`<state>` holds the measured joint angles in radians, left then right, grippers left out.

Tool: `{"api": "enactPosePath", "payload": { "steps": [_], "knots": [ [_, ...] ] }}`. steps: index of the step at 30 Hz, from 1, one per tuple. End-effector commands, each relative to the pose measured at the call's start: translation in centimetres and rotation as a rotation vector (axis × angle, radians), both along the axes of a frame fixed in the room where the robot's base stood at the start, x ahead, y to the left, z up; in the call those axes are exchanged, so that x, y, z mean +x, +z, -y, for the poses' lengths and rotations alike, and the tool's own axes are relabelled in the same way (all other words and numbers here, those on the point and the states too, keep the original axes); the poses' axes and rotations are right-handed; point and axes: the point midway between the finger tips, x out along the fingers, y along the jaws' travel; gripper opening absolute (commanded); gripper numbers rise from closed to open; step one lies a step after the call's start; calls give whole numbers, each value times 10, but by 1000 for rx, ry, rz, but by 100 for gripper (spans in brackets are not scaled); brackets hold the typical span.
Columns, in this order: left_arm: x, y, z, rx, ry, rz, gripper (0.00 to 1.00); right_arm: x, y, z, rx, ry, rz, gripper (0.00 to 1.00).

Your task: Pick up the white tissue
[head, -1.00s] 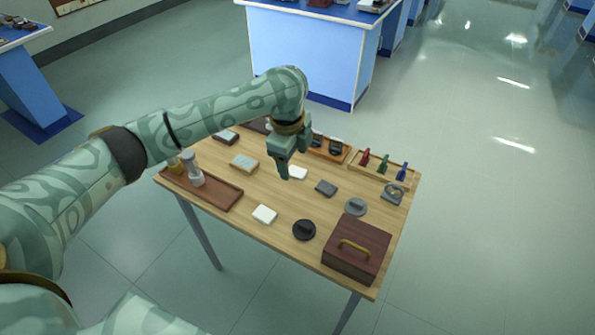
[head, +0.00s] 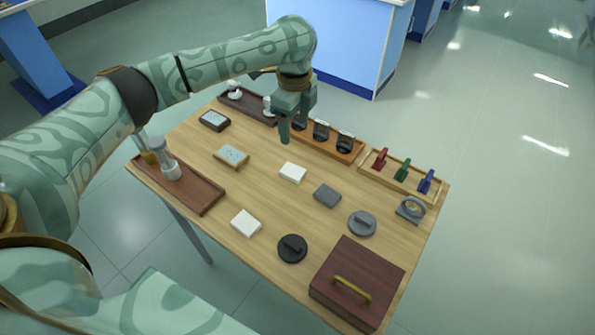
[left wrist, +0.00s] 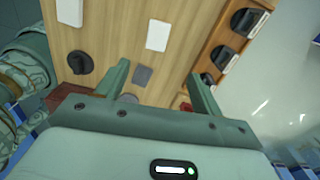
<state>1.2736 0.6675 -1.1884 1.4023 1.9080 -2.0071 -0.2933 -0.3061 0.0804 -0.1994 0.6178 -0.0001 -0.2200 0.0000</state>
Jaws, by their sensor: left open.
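Two small flat white pieces lie apart on the wooden table; I cannot tell from looks which is the tissue. One white piece (head: 293,172) lies near the middle and also shows in the left wrist view (left wrist: 158,35). The other white piece (head: 246,223) lies nearer the front edge and shows at the top left of the left wrist view (left wrist: 70,12). My left gripper (head: 292,132) is open and empty, above the table and just behind the middle white piece in the head view. In the left wrist view its fingers (left wrist: 161,76) are spread. My right gripper is not in view.
A grey block (head: 327,195), a grey disc (head: 362,223) and a black disc (head: 292,248) lie near the white pieces. A dark box (head: 357,283) stands front right. An orange-brown rack (head: 345,156) and a clip tray (head: 395,182) line the back. A brown tray (head: 198,193) lies left.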

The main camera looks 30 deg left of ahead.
Motion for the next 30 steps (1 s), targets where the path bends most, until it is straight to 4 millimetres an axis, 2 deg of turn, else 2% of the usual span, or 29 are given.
{"api": "enactPosePath", "payload": {
  "steps": [1,9,12,19,27,30],
  "knots": [
    [0,-16,0,-1,0,-5,67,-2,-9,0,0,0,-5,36],
    [-1,-83,0,-1,0,-7,67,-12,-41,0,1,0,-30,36],
    [-1,-97,0,0,0,-4,67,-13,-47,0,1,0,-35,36],
    [-1,-110,0,-1,0,-1,67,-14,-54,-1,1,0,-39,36],
    [-5,-155,-1,1,-1,-5,67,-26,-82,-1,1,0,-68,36],
    [-4,-157,-1,2,-1,-1,67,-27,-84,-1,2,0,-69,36]
  ]
}}
